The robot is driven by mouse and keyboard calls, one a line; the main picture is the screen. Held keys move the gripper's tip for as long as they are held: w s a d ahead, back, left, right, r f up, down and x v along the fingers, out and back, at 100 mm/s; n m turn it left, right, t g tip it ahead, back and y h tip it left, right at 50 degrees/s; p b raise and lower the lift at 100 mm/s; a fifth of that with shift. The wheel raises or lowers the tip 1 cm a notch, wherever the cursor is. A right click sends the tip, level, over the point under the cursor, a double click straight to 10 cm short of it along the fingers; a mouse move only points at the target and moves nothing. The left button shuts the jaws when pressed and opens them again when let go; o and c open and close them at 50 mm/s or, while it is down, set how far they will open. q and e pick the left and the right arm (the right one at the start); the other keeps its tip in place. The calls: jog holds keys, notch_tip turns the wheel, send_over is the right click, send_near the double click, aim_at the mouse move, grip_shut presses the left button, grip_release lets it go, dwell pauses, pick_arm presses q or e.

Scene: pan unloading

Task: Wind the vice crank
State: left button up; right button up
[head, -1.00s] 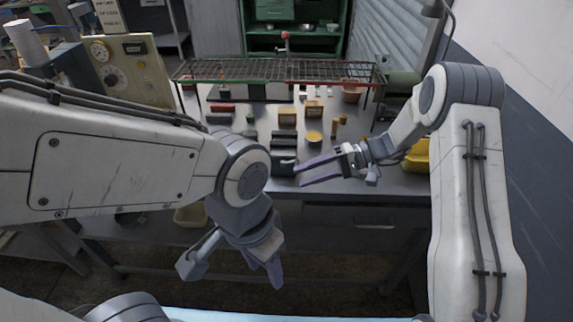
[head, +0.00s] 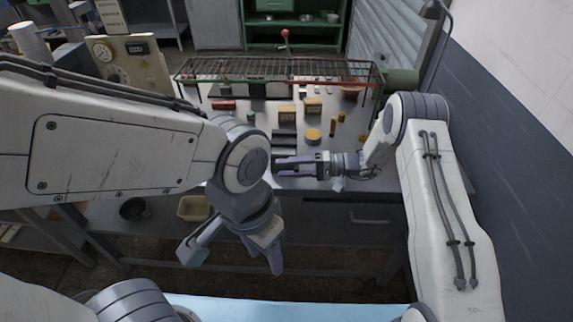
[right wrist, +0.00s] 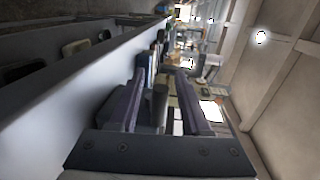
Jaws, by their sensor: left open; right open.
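A dark grey blocky thing that looks like the vice (head: 284,135) sits near the front edge of the workbench in the head view. I cannot make out its crank; my right gripper and forearm cover the area just in front of it. My right gripper (head: 277,167) is open, its purple fingers pointing left at the front of the vice. In the right wrist view the open fingers (right wrist: 160,76) have a grey shape between them; I cannot tell whether they touch it. My left gripper (head: 232,258) is open and empty, hanging low in front of the bench.
Yellow-brown blocks (head: 287,117) and a round yellow tin (head: 313,135) stand behind my right gripper. A wire rack (head: 270,70) spans the back of the workbench (head: 235,140). A beige bin (head: 194,208) sits on the lower shelf. A gauge panel (head: 128,65) stands at the left.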

jog(key=shift+a, duration=0.25)
grip_shut()
